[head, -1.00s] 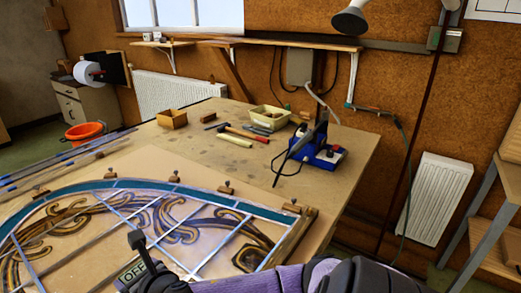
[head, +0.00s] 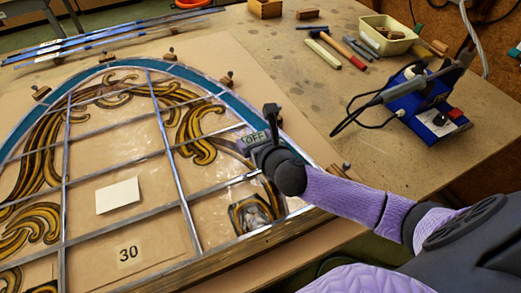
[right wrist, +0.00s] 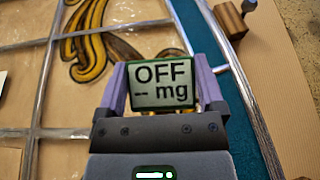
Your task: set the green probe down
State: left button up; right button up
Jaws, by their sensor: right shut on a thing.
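My right gripper (head: 262,138) is shut on the green probe (right wrist: 163,84), which shows a grey screen reading "OFF" and "-- mg" in a dark green frame. The probe's screen also shows in the head view (head: 253,138). The gripper holds it over the right side of the leaded panel (head: 150,130), near the teal curved border. The probe's underside is hidden, so I cannot tell whether it touches the panel. The panel lies flat, with brown-gold scrolls, a blank white card (head: 118,196) and a label "30" (head: 128,254). My left gripper is not in view.
A blue soldering station (head: 428,108) with its cable stands at the right of the bench. A cream tray (head: 388,36), hand tools (head: 325,53) and a wooden box (head: 264,9) lie at the back. Wooden blocks (head: 226,82) edge the panel. Bare bench (head: 270,65) lies between.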

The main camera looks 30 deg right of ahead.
notch_tip(320, 180, down, 4)
jog(key=shift+r+b, duration=0.1)
jog(key=shift+b, duration=0.75)
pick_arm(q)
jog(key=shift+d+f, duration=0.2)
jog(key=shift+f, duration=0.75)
pick_arm(e)
jog(key=shift+r, duration=0.15)
jog(key=shift+f, duration=0.2)
jog(key=o, duration=1)
jog(key=shift+r, duration=0.25)
jog(key=shift+s+r+p, duration=0.15)
jog(key=shift+s+p, duration=0.2)
jog(key=p+v, duration=0.3)
jog(key=v, duration=0.7)
jog(key=shift+s+r, duration=0.1)
jog(key=shift+s, duration=0.25)
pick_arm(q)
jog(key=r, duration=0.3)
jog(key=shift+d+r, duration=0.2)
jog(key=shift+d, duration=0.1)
pick_arm(e)
jog(key=shift+s+r, duration=0.1)
jog(key=shift+s, duration=0.15)
